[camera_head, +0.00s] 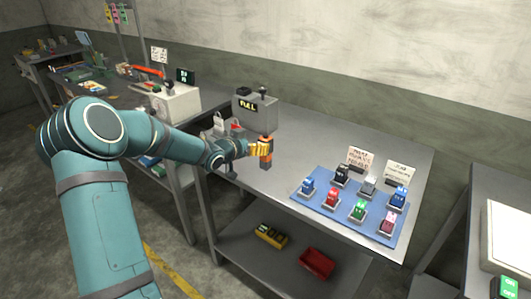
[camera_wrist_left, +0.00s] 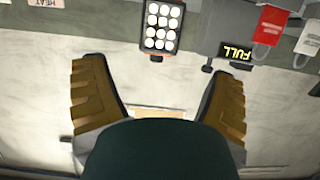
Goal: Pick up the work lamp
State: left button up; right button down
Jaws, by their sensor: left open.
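The work lamp (camera_head: 266,160), a small upright orange and dark grey body, stands on the grey bench. In the left wrist view a dark panel with several round white lights (camera_wrist_left: 162,28), which looks like the lamp's face, shows beyond the fingertips. My left gripper (camera_head: 260,149) has yellow-orange fingers and is right at the lamp's upper part, overlapping it in the head view. In the left wrist view its two fingers (camera_wrist_left: 160,85) are wide apart. Contact with the lamp cannot be told. My right gripper is not in view.
A grey box marked FULL (camera_head: 255,112) stands behind the lamp. A blue mat (camera_head: 343,212) with several small coloured items lies to the right, with cards behind it. A yellow item (camera_head: 271,236) and a red bin (camera_head: 317,263) are on the lower shelf.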

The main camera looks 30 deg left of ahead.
aim_at(263, 140)
pick_arm(q)
jog(key=shift+b+x, duration=0.55)
jog(key=shift+x, duration=2.85)
jog(key=shift+d, duration=0.15)
jog(key=shift+r, duration=0.1)
jog(key=c, duration=1.4)
